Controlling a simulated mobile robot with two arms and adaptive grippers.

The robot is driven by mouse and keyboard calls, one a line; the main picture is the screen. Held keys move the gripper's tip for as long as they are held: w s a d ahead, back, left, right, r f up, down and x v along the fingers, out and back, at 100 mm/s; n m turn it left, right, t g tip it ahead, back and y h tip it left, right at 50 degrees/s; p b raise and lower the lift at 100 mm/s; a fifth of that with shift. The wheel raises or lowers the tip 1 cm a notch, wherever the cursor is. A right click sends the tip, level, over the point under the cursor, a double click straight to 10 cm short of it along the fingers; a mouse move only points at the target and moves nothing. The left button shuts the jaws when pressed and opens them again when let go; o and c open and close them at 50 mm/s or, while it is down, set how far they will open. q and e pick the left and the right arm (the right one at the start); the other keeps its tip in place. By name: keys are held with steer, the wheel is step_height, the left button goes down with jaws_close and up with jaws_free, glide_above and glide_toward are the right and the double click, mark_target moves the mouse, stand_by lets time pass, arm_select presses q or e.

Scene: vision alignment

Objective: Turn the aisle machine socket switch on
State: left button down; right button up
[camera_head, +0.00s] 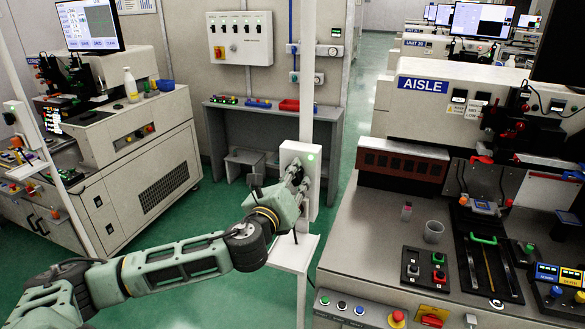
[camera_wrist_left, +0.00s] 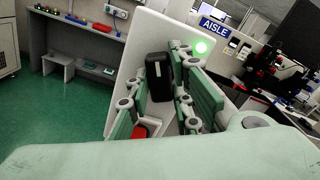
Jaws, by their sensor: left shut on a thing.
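The aisle machine socket switch is a white box (camera_head: 291,152) on a thin white post in the middle of the head view. A green light (camera_head: 311,157) shows on its face; in the left wrist view the light (camera_wrist_left: 201,47) glows bright green. A black switch knob (camera_wrist_left: 159,77) stands out from the plate (camera_wrist_left: 150,35), which looks tilted in the wrist view. My left gripper (camera_head: 297,178) reaches the box from the front. Its fingers (camera_wrist_left: 165,95) lie on both sides of the knob and are shut on it. A red part (camera_wrist_left: 140,132) shows low on the plate, partly hidden by a finger. My right gripper is not in view.
The aisle machine (camera_head: 412,120), with its AISLE sign (camera_head: 422,85), and its control bench (camera_head: 365,255) fill the right side. Another machine (camera_head: 120,140) stands at the left. A grey workbench (camera_head: 260,112) stands behind the post. Green floor (camera_head: 180,215) is open at the left.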

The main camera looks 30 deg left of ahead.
arm_select(q)
steer(key=m+p, duration=0.3)
steer(key=m, duration=0.1)
steer(key=shift+m+p, duration=0.3)
steer(key=shift+p, duration=0.1)
steer(key=shift+m+p, duration=0.35)
steer(key=shift+m, duration=0.15)
steer(key=shift+f, duration=0.1)
steer(key=c, duration=1.6)
jaws_free()
steer(key=shift+o, duration=0.2)
steer(key=v, duration=1.2)
steer(key=shift+a, duration=0.1)
